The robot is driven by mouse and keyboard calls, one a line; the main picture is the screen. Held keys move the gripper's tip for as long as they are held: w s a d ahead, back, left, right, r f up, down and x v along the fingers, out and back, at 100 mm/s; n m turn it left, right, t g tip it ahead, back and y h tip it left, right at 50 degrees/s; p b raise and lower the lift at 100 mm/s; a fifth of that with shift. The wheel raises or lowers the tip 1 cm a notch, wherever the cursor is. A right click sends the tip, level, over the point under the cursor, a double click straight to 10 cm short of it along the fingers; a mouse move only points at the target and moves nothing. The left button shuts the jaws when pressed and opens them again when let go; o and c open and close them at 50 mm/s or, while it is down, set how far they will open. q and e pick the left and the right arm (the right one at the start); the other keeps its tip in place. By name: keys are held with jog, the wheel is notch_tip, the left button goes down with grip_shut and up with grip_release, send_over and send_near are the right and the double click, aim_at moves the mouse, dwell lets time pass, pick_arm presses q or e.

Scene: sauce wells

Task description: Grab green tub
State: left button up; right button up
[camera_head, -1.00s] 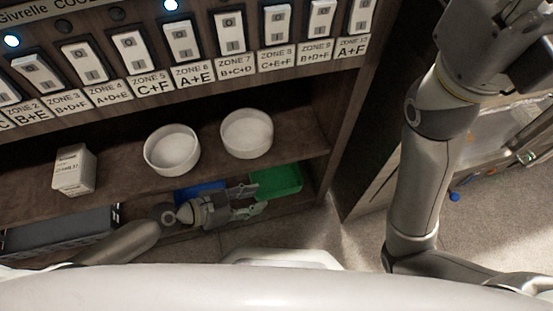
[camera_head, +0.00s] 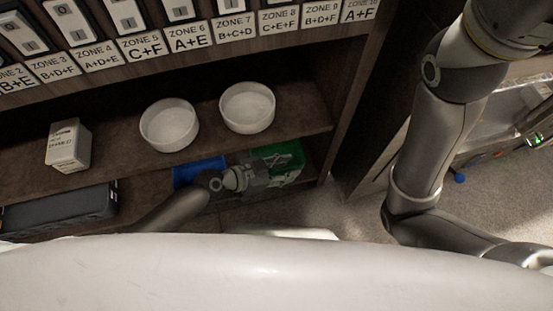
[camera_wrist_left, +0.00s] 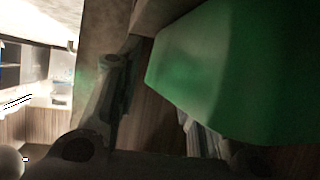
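The green tub (camera_head: 287,149) is on the lower shelf at the right end in the head view. It fills the upper right of the left wrist view (camera_wrist_left: 225,70), very near the camera. My left gripper (camera_head: 284,175) is at the tub's front side and covers part of it. In the left wrist view its fingers (camera_wrist_left: 155,115) stand apart, so it is open. One finger is partly hidden behind the tub; I cannot tell whether either touches it. My right gripper is out of view; only the right arm shows.
A blue tub (camera_head: 198,170) sits just left of the green one, partly behind my left arm. Two white bowls (camera_head: 169,124) (camera_head: 247,107) and a white box (camera_head: 69,146) stand on the shelf above. A dark grey crate (camera_head: 62,211) is at lower left.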

pick_arm(q)
grip_shut()
jog(key=shift+s, duration=0.1)
dwell(0.5)
